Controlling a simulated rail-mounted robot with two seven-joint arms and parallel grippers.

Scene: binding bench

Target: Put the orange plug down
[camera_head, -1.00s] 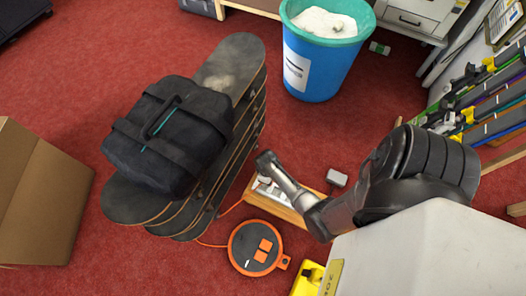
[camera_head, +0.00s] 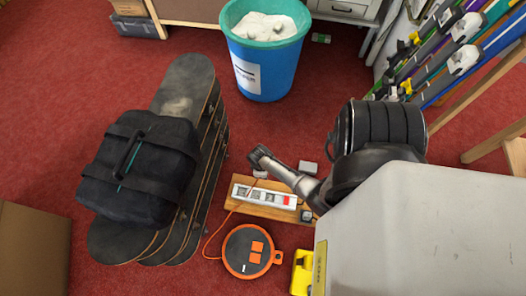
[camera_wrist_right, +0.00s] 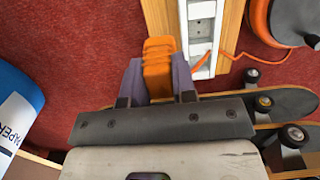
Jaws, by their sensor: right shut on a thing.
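My right gripper (camera_wrist_right: 158,82) is shut on the orange plug (camera_wrist_right: 159,62) in the right wrist view. The plug hangs in front of the edge of a wooden board (camera_wrist_right: 158,14), beside a white power strip (camera_wrist_right: 200,35); its height above them is unclear. In the head view the gripper (camera_head: 257,160) is at the far side of the board (camera_head: 262,213) and strip (camera_head: 258,194), and the plug is not clearly visible. An orange cord runs from the round orange-and-black reel (camera_head: 238,243) up towards the gripper. My left gripper is not in view.
Stacked skateboards (camera_head: 182,88) with a black bag (camera_head: 150,200) stand left of the board. A blue bin (camera_head: 265,70) stands behind. A yellow object (camera_head: 301,272) and a large pale box-like surface (camera_head: 420,220) are at lower right. Red carpet is bare between skateboards and bin.

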